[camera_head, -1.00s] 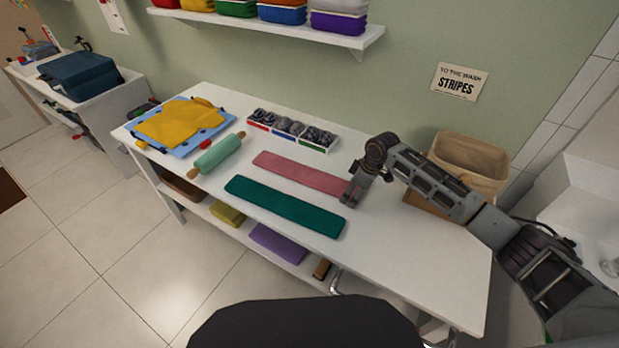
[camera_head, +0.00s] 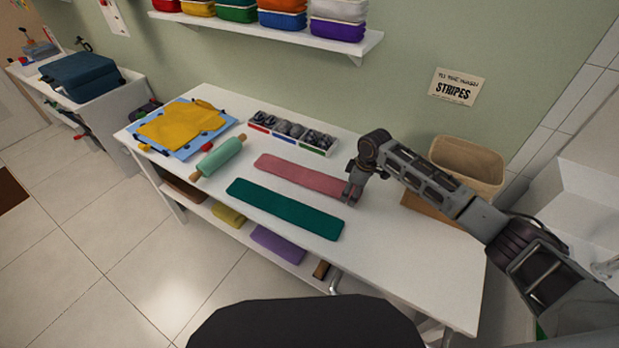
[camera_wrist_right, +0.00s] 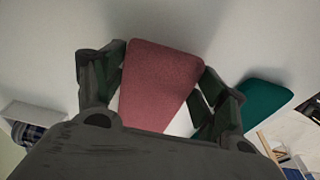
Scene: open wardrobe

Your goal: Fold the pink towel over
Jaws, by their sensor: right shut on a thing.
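The pink towel (camera_head: 292,172) lies as a long flat strip on the white table, parallel to a dark green strip. My right gripper (camera_head: 350,196) is at its right end, low over the table. In the right wrist view the pink towel (camera_wrist_right: 160,82) runs between the two fingers, one along each side, and the gripper is shut on it. The towel's part close under the palm is hidden there. My left gripper does not show.
The dark green strip (camera_head: 285,209) lies in front of the towel. A green rolling pin (camera_head: 218,158), a yellow cloth (camera_head: 178,124) and a sock tray (camera_head: 290,131) are left and behind. A basket (camera_head: 465,165) stands at right. The table's right front is clear.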

